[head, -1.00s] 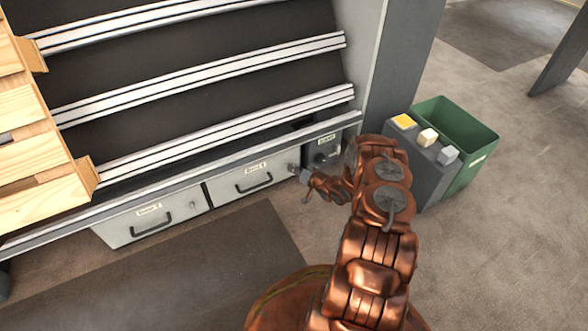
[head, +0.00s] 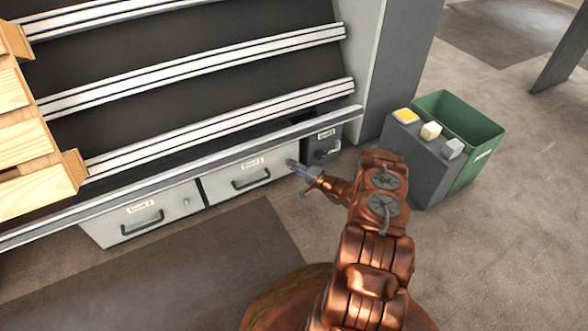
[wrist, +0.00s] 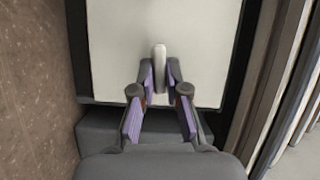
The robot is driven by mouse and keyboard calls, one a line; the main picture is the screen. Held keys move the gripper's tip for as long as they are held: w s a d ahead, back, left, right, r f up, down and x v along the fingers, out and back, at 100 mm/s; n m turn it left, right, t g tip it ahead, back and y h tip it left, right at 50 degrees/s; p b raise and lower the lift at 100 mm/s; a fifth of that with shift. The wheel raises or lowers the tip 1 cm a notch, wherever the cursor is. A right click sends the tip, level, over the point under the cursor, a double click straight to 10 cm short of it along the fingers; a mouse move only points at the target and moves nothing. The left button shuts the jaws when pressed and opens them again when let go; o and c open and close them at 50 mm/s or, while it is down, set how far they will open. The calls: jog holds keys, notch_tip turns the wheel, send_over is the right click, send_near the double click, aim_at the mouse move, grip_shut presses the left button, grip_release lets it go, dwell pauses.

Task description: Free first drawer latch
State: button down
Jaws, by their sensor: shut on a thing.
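The first drawer (head: 225,183) is a pale grey front with a dark handle (head: 251,178), right of a similar drawer in the head view. Its front (wrist: 120,35) fills the middle of the wrist view. The latch (wrist: 159,55) is a small pale upright tab on that front. My gripper (wrist: 160,76) has its purple-padded fingers closed in on the latch's lower end, one on each side. In the head view my gripper (head: 297,168) is at the drawer's right end and hides the latch there.
A second drawer (head: 120,220) with its own latch (head: 187,203) is at left. A dark box (head: 321,147) adjoins the first drawer. A grey stand (head: 415,165) with blocks and a green bin (head: 483,150) are at right. Wooden slats (head: 25,140) are at left.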

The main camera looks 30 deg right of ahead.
jog(key=shift+d+m+b, duration=0.2)
jog(key=shift+m+b, duration=0.1)
jog(key=shift+m, duration=0.4)
jog(key=c, duration=1.2)
grip_release()
jog(key=shift+a, duration=0.1)
jog(key=v, duration=1.2)
jog(key=shift+f, duration=0.3)
jog(key=shift+s, duration=0.1)
